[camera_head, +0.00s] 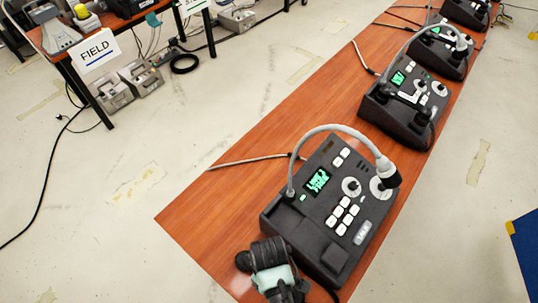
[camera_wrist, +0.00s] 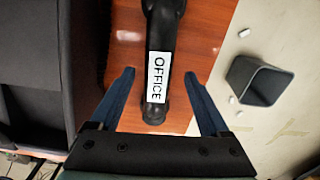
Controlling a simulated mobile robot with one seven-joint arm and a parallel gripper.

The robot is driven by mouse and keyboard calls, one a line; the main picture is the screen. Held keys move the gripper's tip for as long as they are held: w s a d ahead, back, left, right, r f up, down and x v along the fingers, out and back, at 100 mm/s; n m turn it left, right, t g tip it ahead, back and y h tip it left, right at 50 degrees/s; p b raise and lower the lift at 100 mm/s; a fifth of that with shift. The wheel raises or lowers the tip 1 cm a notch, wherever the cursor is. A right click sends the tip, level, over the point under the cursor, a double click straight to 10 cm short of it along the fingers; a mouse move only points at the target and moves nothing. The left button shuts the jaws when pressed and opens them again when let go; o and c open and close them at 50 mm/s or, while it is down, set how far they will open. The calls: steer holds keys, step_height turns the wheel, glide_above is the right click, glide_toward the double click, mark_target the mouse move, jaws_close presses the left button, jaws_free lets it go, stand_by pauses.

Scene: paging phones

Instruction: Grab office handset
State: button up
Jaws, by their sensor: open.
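The office handset (camera_wrist: 154,92) is black with a white label reading OFFICE. In the wrist view it lies lengthwise over the reddish wooden table (camera_wrist: 205,30), with its upper end cut off by the picture edge. My gripper (camera_wrist: 160,73) is open, its two blue fingers on either side of the handset with gaps between. Whether the fingertips are down at the handset's height I cannot tell. The dark body of a paging phone (camera_wrist: 35,60) stands to the left.
More phones with gooseneck microphones (camera_head: 405,95) stand along the table toward the upper right. A dark bin (camera_wrist: 258,80) and paper scraps are on the floor to the right. A FIELD sign (camera_head: 95,52) hangs on another table at upper left. The pale floor between is mostly clear.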

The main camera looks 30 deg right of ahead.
steer(key=shift+w+f, duration=0.1)
steer(key=shift+f, duration=1.6)
jaws_close()
